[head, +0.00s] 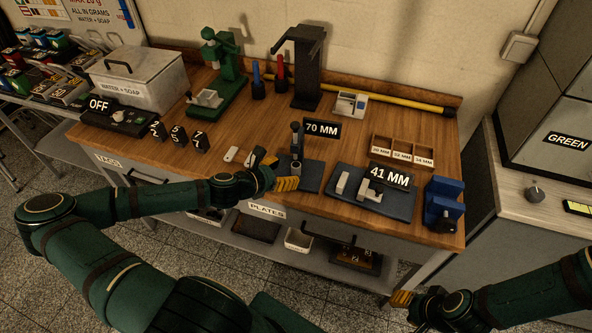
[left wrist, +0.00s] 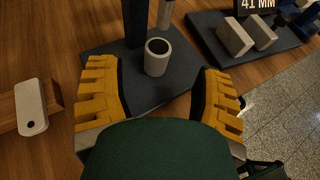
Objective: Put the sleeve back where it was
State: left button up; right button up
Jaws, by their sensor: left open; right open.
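The sleeve (left wrist: 156,58) is a short, pale grey hollow cylinder. In the left wrist view it stands upright on the dark base plate (left wrist: 183,96) of the 70 MM gauge, beside the dark post (left wrist: 135,22). My left gripper (head: 283,172) is open at the front edge of that gauge. In the left wrist view its yellow fingers are spread to either side, with the sleeve ahead between them and apart from both. In the head view the sleeve is small and hard to make out behind the gripper. My right gripper (head: 404,300) is open and empty, low in front of the bench.
The 41 MM gauge (head: 398,207) stands right of the 70 MM sign (head: 321,129). A pale tag (left wrist: 31,107) lies left of the gripper. A green press (head: 222,75) stands behind.

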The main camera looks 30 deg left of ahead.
aim_at(292, 169)
pick_arm(q)
jog(key=b+x, duration=0.1)
jog(key=x, duration=0.4)
jog(key=shift+w+a+f, duration=0.1)
grip_shut()
